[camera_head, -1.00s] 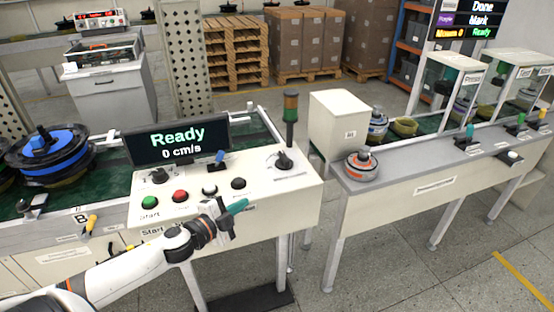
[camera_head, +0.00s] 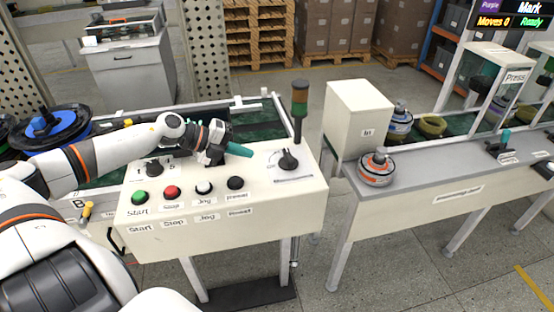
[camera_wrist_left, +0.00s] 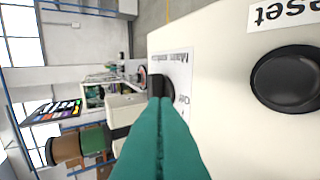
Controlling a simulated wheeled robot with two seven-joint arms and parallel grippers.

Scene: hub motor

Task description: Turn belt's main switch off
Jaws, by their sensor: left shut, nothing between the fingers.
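The main switch (camera_head: 288,160) is a black rotary knob at the right end of the white control panel (camera_head: 262,192). My left gripper (camera_head: 240,150) has teal fingers, pressed together and empty. It hovers over the panel just left of the switch, with its tips pointing right toward the knob. In the left wrist view the shut fingers (camera_wrist_left: 160,125) cover most of the black switch (camera_wrist_left: 160,84). Its label (camera_wrist_left: 172,65) shows upside down beside it. I cannot tell whether the fingertips touch the knob. My right gripper is not in view.
Green start (camera_head: 140,197), red stop (camera_head: 172,193), white jog (camera_head: 204,188) and black reset (camera_head: 235,183) buttons line the panel front. A signal tower (camera_head: 299,98) stands behind the switch. My arm hides the speed display. A white box (camera_head: 358,115) stands on the right bench.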

